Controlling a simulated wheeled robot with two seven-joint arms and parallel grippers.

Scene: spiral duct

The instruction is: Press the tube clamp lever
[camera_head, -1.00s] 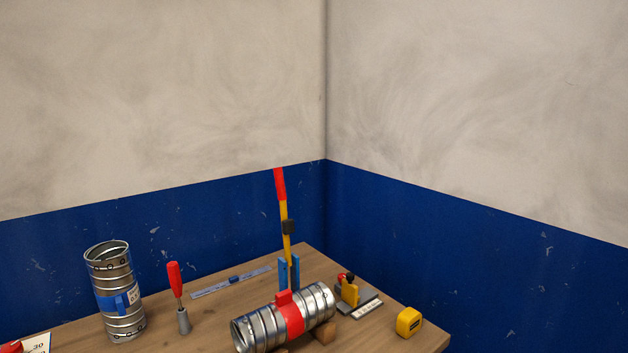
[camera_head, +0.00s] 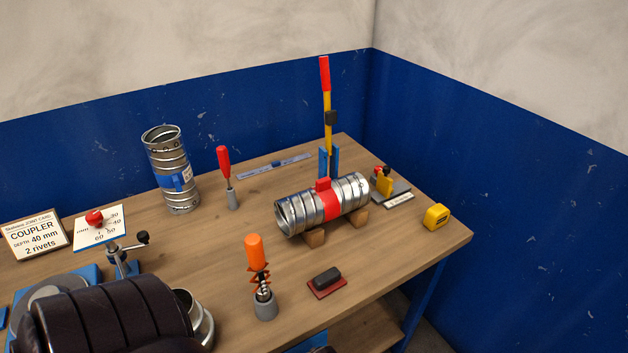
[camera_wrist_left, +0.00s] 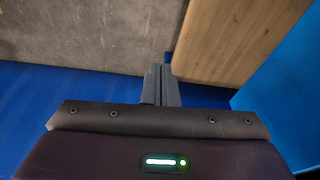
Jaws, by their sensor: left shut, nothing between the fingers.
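A small metal lever with a black knob (camera_head: 142,238) rises from a blue fixture (camera_head: 92,272) at the lower left of the head view. Which part is the tube clamp lever is not certain. The end of a metal tube (camera_head: 198,318) shows beside this fixture, partly hidden behind my dark arm link (camera_head: 110,315). My left gripper (camera_wrist_left: 160,84) shows only in the left wrist view, its grey fingers together and empty. It is near a wooden surface (camera_wrist_left: 220,40) and touches nothing I can make out. My right gripper is not in view.
A red-banded duct (camera_head: 330,204) lies on wooden blocks. A blue-banded duct (camera_head: 173,187) stands at the back. A tall red-handled tool (camera_head: 327,105), an orange-handled tool (camera_head: 256,262), a dark block (camera_head: 327,279) and a yellow tape measure (camera_head: 436,217) are around. Bare bench (camera_head: 400,255) lies at right.

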